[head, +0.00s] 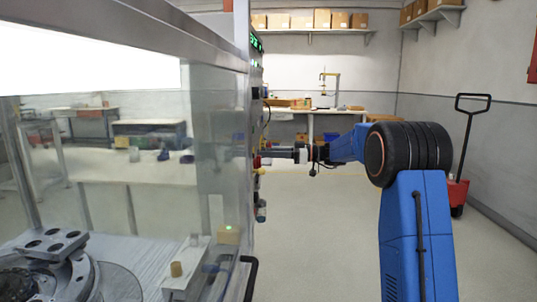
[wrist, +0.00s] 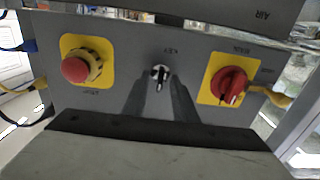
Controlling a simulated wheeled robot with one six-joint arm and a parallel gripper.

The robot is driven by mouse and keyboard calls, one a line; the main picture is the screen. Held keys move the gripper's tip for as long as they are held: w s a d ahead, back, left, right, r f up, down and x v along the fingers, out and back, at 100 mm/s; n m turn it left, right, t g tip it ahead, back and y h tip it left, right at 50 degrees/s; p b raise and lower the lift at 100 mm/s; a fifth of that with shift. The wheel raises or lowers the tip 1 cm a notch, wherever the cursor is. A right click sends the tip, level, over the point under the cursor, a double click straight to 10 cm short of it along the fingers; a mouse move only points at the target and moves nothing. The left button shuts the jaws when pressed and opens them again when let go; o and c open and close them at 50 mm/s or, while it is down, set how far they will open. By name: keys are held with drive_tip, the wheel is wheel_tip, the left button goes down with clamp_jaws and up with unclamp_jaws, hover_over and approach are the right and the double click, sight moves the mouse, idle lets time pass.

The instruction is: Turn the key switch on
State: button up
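The key switch (wrist: 159,72) is a small round silver lock with a dark key, in the middle of a grey panel (wrist: 120,50) in the wrist view. The label above it appears upside down. The key looks close to upright in the picture. My gripper (wrist: 161,86) points at the panel, its two dark fingers apart on either side of and just below the key, with a gap between them. I cannot tell whether they touch the key. In the head view my gripper (head: 272,153) reaches left to the panel's edge, and the key is hidden.
A red mushroom button (wrist: 76,70) on yellow is left of the key, and a red rotary switch (wrist: 229,84) on yellow is right. A glass-walled machine (head: 215,120) fills the head view's left. A pallet truck (head: 457,190) stands right. Open floor (head: 310,240) lies between.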

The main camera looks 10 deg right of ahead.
clamp_jaws()
drive_tip(key=shift+m, duration=0.4)
drive_tip(key=m, duration=1.1)
drive_tip(key=shift+w+f, duration=0.15)
drive_tip(key=shift+w, duration=0.1)
idle(0.4)
